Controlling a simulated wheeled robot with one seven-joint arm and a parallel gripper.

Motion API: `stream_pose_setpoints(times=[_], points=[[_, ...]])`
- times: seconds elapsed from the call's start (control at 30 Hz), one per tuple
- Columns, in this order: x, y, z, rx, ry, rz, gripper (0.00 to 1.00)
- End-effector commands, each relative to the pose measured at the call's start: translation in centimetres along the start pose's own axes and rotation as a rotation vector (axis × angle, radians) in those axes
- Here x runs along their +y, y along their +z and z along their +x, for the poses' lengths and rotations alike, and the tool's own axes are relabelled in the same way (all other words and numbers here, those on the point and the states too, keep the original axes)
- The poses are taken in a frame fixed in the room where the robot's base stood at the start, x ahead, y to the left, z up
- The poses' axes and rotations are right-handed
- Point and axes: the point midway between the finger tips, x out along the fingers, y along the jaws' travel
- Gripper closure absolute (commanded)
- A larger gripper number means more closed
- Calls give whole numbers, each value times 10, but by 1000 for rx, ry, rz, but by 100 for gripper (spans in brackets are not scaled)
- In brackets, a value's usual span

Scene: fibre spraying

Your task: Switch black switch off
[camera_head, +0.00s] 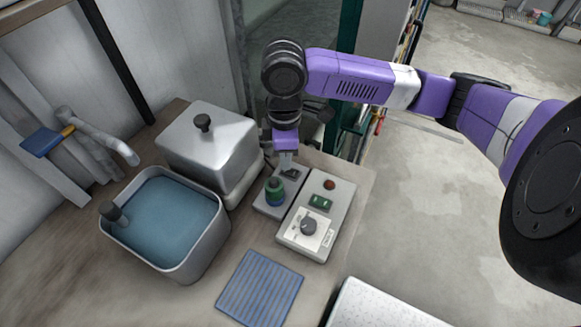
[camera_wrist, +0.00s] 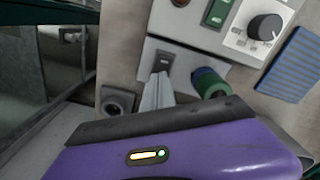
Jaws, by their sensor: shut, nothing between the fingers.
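The black switch (camera_wrist: 164,59) sits on a small grey box (camera_wrist: 183,62), and its dark plate shows just beyond my fingertips in the wrist view. In the head view the switch (camera_head: 292,174) is partly covered by my gripper (camera_head: 286,166). My gripper is shut and empty, with its fingers pointing down at the switch. In the wrist view the gripper (camera_wrist: 162,78) lies just short of the switch plate. I cannot tell whether the tips touch it. The switch's on or off position is too small to tell.
A green and blue knob (camera_head: 274,190) stands on the same box, close to my fingers. Beside it is a control box (camera_head: 285,238) with a red button, green switch and dial. A water basin (camera_head: 219,225), lidded metal box (camera_head: 208,142) and blue ribbed mat (camera_head: 260,289) share the table.

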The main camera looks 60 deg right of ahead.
Motion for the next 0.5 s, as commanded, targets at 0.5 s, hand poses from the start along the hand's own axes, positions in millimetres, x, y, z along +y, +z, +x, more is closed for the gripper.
stream_pose_setpoints(times=[0.5], points=[[0, 0, -42, 1, 0, -1, 100]])
